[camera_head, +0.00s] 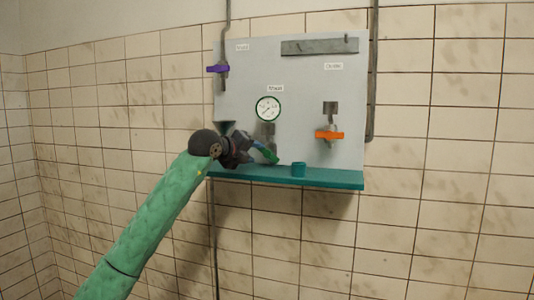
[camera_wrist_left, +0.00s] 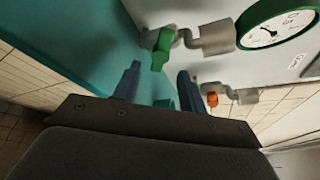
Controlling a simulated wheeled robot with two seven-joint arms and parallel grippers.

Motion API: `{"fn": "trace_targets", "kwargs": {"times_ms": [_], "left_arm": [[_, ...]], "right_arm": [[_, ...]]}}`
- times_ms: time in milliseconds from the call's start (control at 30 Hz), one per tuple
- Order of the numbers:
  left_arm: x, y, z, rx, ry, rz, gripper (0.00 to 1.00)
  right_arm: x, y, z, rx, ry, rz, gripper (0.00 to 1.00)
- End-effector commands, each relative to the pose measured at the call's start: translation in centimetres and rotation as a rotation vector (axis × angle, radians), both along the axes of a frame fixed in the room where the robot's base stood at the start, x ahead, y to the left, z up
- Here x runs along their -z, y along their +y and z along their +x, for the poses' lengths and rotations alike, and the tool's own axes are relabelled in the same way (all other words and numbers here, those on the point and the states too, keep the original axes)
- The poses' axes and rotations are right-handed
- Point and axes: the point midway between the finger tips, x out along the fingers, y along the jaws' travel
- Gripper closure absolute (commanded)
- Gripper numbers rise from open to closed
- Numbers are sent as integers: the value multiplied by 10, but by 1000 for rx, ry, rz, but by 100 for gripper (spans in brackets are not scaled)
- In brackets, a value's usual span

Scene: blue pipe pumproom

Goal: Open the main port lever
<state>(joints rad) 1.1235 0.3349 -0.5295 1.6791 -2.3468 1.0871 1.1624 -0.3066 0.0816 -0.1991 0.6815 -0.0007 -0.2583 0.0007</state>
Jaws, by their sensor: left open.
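A grey wall panel (camera_head: 300,75) carries three levers on pipe valves. A purple lever (camera_head: 218,69) is at its upper left and an orange lever (camera_head: 329,135) at its right. A green lever (camera_head: 266,152) is below the gauge, partly hidden by my left gripper (camera_head: 254,150). Small labels are unreadable, so I cannot tell which lever is the main port. In the left wrist view my left gripper (camera_wrist_left: 157,82) is open and empty, and the green lever (camera_wrist_left: 162,48) shows just beyond the gap between its fingers. The orange lever (camera_wrist_left: 212,99) shows farther off. My right gripper is not in view.
A round gauge (camera_head: 268,109) is above the green lever. Grey pipes (camera_head: 372,70) run vertically beside the panel. Tiled wall surrounds it.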

Motion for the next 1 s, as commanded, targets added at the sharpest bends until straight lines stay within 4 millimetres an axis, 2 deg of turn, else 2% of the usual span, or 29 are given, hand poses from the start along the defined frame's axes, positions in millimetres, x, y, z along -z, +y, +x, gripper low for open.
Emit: {"fn": "trace_targets", "kwargs": {"times_ms": [133,167,500,967,1000], "left_arm": [[-1,-9,12,1,1,-1,58],[-1,-11,15,0,2,0,58],[10,-34,46,1,1,0,58],[15,-39,53,0,0,0,58],[15,-39,53,0,0,0,66]], "right_arm": [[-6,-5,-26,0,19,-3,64],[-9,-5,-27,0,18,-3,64],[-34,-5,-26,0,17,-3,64],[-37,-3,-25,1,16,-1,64],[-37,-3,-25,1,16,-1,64]]}}
